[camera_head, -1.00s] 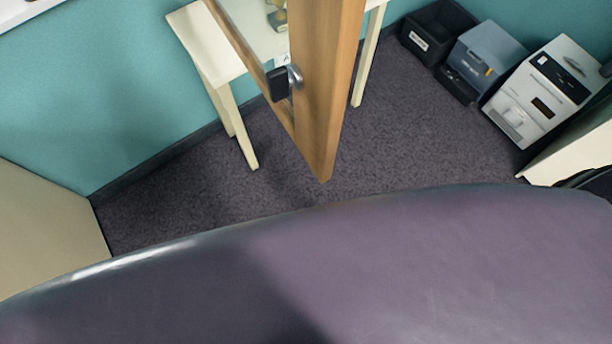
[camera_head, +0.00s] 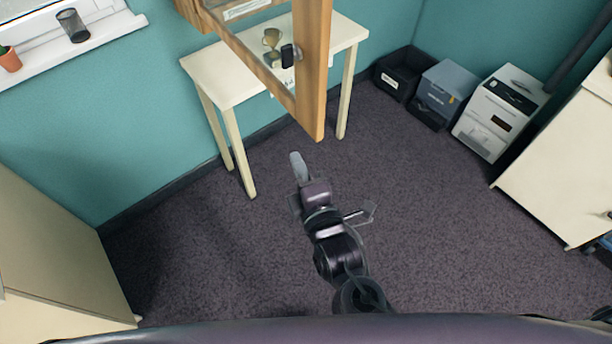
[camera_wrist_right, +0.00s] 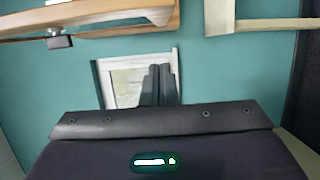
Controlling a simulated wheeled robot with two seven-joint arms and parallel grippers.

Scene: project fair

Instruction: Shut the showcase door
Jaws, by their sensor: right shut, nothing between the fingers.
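The showcase door (camera_head: 312,75) is a wooden frame around a clear pane, at the top middle of the head view. It stands swung out from the wooden part at the top edge, and a dark handle (camera_head: 288,56) sits on it. In the right wrist view a wooden frame (camera_wrist_right: 120,20) with a dark handle (camera_wrist_right: 60,42) crosses the top left. My right gripper (camera_head: 297,160) is shut and empty, below the door's lower corner in the picture and apart from it. Its fingers also show in the right wrist view (camera_wrist_right: 158,85). My left gripper is not in view.
A cream table (camera_head: 215,75) stands behind the door; a gold trophy (camera_head: 271,42) shows through the pane. A black bin (camera_head: 400,75), a grey-blue box (camera_head: 442,90) and a white machine (camera_head: 495,120) line the wall. Cream furniture flanks both sides. The carpet between is clear.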

